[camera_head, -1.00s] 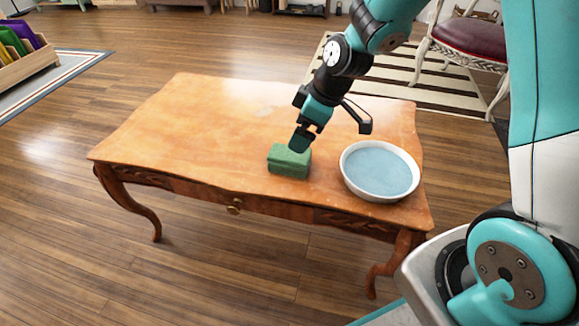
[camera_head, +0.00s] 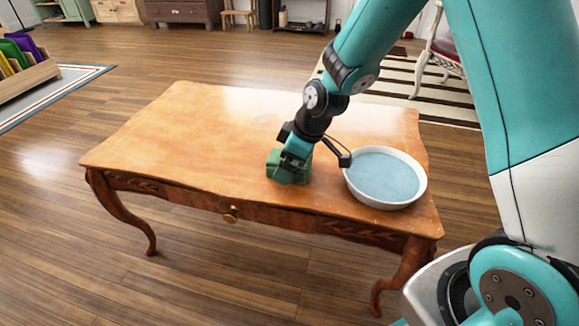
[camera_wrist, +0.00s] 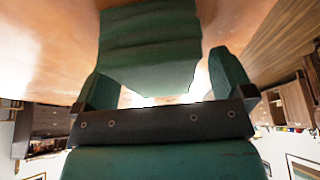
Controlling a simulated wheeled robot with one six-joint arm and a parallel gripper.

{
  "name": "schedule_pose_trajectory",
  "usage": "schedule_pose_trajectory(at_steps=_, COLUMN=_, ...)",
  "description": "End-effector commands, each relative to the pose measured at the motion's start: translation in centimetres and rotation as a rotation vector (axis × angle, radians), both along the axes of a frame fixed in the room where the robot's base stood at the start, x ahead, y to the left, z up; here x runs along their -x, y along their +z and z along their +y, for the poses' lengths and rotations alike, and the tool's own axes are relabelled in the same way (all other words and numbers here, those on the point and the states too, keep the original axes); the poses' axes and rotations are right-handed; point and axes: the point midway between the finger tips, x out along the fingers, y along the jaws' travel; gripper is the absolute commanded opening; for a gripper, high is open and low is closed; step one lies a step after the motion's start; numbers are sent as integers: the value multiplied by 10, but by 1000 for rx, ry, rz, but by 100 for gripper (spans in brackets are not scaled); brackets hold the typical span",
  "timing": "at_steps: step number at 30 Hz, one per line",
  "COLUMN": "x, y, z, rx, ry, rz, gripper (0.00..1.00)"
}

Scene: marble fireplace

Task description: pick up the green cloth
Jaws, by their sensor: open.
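The green cloth (camera_head: 272,165) is a thick folded block on the wooden table, near its front edge. My gripper (camera_head: 289,168) is down at the cloth in the head view and covers much of it. In the wrist view the cloth (camera_wrist: 150,45) fills the top middle, with its folded layers showing. My gripper (camera_wrist: 164,68) is open there, with one finger on each side of the cloth's near end. Gaps show beside the fingers, and I cannot tell whether either finger touches the cloth.
A white bowl with a pale blue inside (camera_head: 385,178) stands just right of the gripper on the table (camera_head: 190,130). The table's left half is clear. A striped rug (camera_head: 440,95) and a chair (camera_head: 440,55) are behind at the right.

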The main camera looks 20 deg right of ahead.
Motion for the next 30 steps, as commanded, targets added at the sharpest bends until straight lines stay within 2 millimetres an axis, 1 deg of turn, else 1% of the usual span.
schedule_pose_trajectory(at_steps=22, x=0, y=-5, z=0, rx=0, ry=0, rz=0, gripper=99)
schedule_pose_trajectory(at_steps=23, x=0, y=-5, z=0, rx=0, ry=0, rz=0, gripper=97)
schedule_pose_trajectory(at_steps=24, x=0, y=-5, z=0, rx=0, ry=0, rz=0, gripper=87)
schedule_pose_trajectory(at_steps=26, x=0, y=-5, z=0, rx=-1, ry=0, rz=1, gripper=74)
schedule_pose_trajectory(at_steps=27, x=0, y=-5, z=0, rx=-1, ry=0, rz=1, gripper=64)
schedule_pose_trajectory(at_steps=29, x=0, y=-5, z=0, rx=-1, ry=0, rz=1, gripper=51)
schedule_pose_trajectory(at_steps=30, x=0, y=-5, z=0, rx=-1, ry=0, rz=1, gripper=46)
